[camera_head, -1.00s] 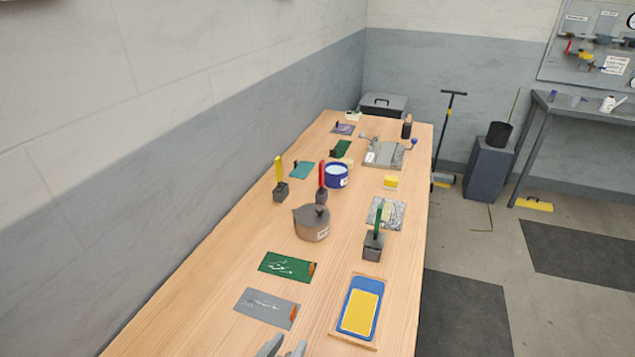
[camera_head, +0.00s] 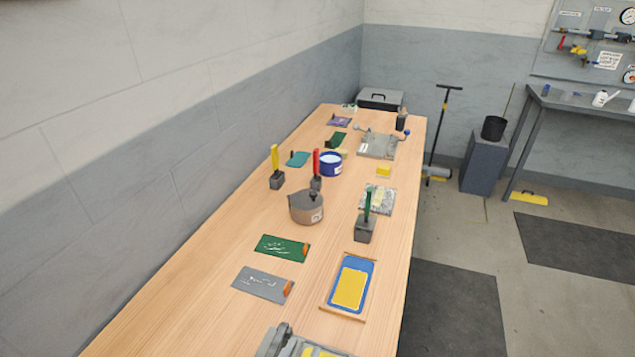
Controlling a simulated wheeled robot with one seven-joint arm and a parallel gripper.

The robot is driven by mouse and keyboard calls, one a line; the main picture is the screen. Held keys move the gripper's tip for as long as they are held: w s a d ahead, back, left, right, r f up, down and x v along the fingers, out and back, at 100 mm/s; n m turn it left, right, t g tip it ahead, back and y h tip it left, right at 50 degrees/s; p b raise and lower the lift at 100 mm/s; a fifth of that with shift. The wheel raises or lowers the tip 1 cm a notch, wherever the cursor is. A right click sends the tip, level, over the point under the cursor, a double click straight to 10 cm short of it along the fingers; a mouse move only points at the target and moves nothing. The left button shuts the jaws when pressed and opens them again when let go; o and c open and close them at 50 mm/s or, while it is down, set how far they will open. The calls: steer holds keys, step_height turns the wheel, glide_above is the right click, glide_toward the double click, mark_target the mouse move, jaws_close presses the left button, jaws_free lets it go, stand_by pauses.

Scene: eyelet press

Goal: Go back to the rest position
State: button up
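My gripper is not clearly in view. A grey object (camera_head: 302,346) with a dark lever-like part and some yellow on it is cut off by the bottom edge of the head view. I cannot tell what it is. On the long wooden table (camera_head: 190,312) lie a green card (camera_head: 281,247) and a grey card (camera_head: 259,283), each with an orange piece at its right end. A blue board with a yellow face (camera_head: 349,288) lies in a wooden frame to their right.
A lidded brown pot (camera_head: 306,208), a blue tub (camera_head: 330,167) and stamps with yellow (camera_head: 275,160), red (camera_head: 316,162) and green (camera_head: 367,203) handles stand mid-table. A grey fixture (camera_head: 376,148) and grey case (camera_head: 382,100) are farther back.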

steer(key=shift+m, duration=0.3)
steer(key=s+d+f, duration=0.1)
steer(key=s+f, duration=0.1)
steer(key=s+d+f+b, duration=0.1)
steer(key=s+f, duration=0.1)
steer(key=s, duration=0.1)
steer(key=s+d+f+b, duration=0.1)
steer(key=s+d+f, duration=0.1)
steer(key=shift+s, duration=0.3)
steer(key=shift+t, duration=0.3)
steer(key=s+d+f, duration=0.1)
steer(key=s, duration=0.1)
steer(key=s+d+f+b, duration=0.1)
steer(key=s+d, duration=0.1)
steer(key=s, duration=0.1)
steer(key=s+d+f+b, duration=0.1)
steer(key=s+d, duration=0.1)
steer(key=shift+s+d+f, duration=0.1)
steer(key=shift+s+d, duration=0.1)
steer(key=shift+d, duration=0.05)
steer(key=s+d+f+n+t+y+b, duration=0.1)
steer(key=s+d+n+y+b, duration=0.2)
steer(key=s+d, duration=0.6)
steer(key=d+n+b, duration=0.2)
steer(key=d, duration=0.2)
steer(key=shift+s+f+t, duration=0.15)
steer(key=shift+f+t, duration=0.1)
steer(key=shift+t, duration=0.05)
steer(key=shift+d, duration=0.1)
